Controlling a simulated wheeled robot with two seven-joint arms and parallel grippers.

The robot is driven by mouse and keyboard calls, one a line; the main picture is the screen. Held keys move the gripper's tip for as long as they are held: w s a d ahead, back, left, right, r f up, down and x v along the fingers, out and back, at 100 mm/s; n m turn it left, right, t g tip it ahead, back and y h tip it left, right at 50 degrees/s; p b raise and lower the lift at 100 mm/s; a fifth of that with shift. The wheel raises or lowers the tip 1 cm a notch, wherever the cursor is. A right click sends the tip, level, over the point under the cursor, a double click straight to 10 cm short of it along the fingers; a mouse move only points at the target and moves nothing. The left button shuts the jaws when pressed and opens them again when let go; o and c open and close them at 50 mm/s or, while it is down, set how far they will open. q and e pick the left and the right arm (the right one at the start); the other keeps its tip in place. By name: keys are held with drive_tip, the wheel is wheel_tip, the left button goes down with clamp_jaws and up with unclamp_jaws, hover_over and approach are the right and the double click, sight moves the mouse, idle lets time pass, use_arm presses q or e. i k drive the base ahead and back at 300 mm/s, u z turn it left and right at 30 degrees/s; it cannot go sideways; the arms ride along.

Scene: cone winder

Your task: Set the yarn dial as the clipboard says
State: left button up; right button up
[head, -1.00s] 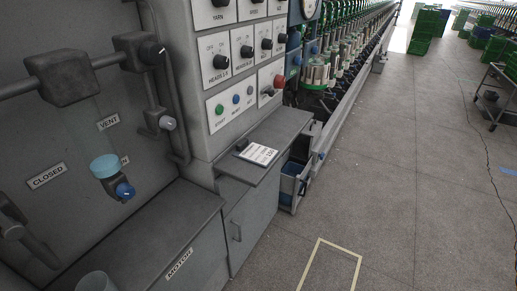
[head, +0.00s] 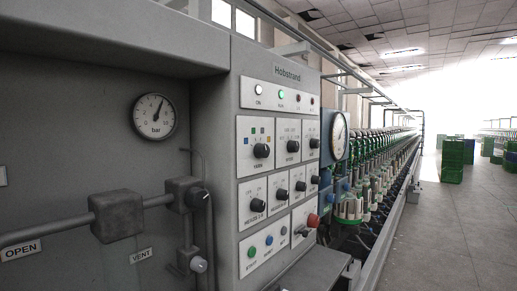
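The yarn dial (head: 261,151) is a black knob on a white plate labelled YARN, on the grey control panel of the machine. Small coloured marks, blue, orange and green among them, sit above the knob. Its exact pointer direction is too small to tell. The clipboard is out of view now. Neither of my grippers shows in the head view.
A red button (head: 313,221) and green button (head: 251,252) are lower. A shelf (head: 318,268) juts out below. Pipes and a pressure gauge (head: 154,116) are left; open floor lies right.

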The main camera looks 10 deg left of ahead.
sight(261, 150)
drive_tip(key=z, duration=1.7)
drive_tip(key=i, duration=3)
drive_tip(key=u, duration=3.15)
